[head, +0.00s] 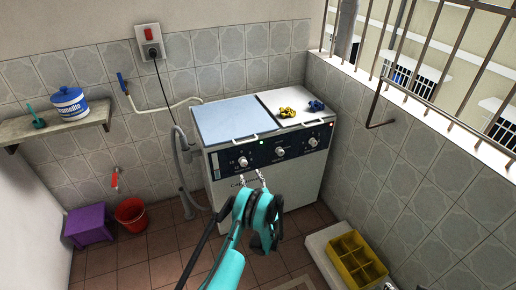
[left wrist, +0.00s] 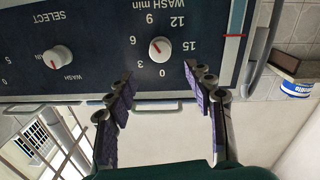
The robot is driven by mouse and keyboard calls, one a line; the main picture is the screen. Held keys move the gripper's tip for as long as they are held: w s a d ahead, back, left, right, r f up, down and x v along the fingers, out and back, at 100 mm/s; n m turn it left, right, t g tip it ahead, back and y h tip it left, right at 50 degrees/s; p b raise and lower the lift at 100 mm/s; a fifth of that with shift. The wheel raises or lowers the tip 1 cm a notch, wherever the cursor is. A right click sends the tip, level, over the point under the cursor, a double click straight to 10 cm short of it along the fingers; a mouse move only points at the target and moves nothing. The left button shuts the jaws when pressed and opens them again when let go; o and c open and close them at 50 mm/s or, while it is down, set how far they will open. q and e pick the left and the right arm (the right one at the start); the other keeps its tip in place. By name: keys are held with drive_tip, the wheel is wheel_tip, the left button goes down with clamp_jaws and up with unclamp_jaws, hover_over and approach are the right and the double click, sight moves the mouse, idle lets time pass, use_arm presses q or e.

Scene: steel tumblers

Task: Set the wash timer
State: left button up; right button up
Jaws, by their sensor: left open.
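The wash timer knob (head: 243,162) is the leftmost white dial on the dark control panel of the washing machine (head: 312,178). In the left wrist view, the wash timer knob (left wrist: 160,49) has a red pointer mark and stands among the numbers 0 to 15. The mark appears to point between 6 and 9. My left gripper (head: 250,179) is just below and in front of this knob. In the left wrist view, the left gripper (left wrist: 157,78) is open and empty, with its fingers apart. The knob appears between and beyond the fingertips, apart from them. My right gripper is not in view.
Two more dials sit to the right, including the middle select knob (head: 280,151). A yellow cloth (head: 287,112) lies on the lid. A grey hose (head: 183,150) runs along the left side. A red bucket (head: 131,214) and a yellow crate (head: 348,249) stand nearby.

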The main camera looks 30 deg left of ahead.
use_arm(q)
wheel_tip(320, 180, up, 15)
drive_tip(key=w+d+m+g+h+p, duration=0.1)
drive_tip(key=g+h+p, duration=0.1)
drive_tip(key=p, duration=0.1)
drive_tip(key=s+d+r+m+h+p, duration=0.1)
drive_tip(key=s+d+r, duration=0.1)
drive_tip(key=r, duration=0.4)
drive_tip(key=s+d+r+m+g+h, duration=0.1)
drive_tip(key=s+d+r, duration=0.1)
drive_tip(key=s+r, duration=0.2)
wheel_tip(320, 180, up, 2)
drive_tip(key=shift+s+d+m+h+p, duration=0.15)
drive_tip(key=shift+d+m+h+p, duration=0.15)
drive_tip(key=shift+d+p, duration=0.1)
drive_tip(key=shift+f, duration=0.1)
